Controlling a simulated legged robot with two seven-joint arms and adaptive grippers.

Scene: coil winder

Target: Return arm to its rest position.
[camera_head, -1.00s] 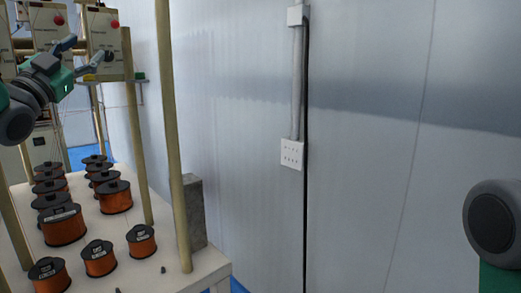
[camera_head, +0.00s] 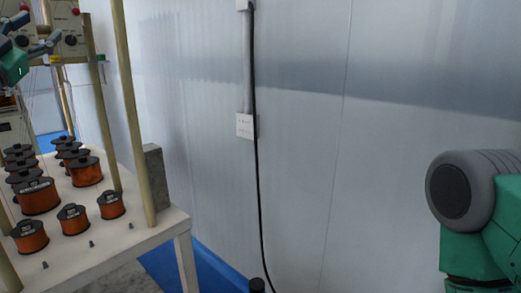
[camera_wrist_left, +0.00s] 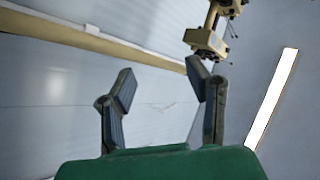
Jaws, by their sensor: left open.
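My left gripper (camera_head: 38,32) is at the upper left edge of the head view, in front of the winder's control boxes. Its fingers are apart and hold nothing. In the left wrist view, the two dark fingers (camera_wrist_left: 161,80) stand apart, with the pale wall, a wooden beam and a lit strip behind them. Part of my right arm shows at the right edge of the head view. My right gripper is out of the picture.
Several copper wire spools (camera_head: 37,196) stand on a white table (camera_head: 120,246) at left, among upright wooden posts (camera_head: 132,115). A pale wall with a socket box (camera_head: 246,126) and a black cable (camera_head: 256,190) lies ahead.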

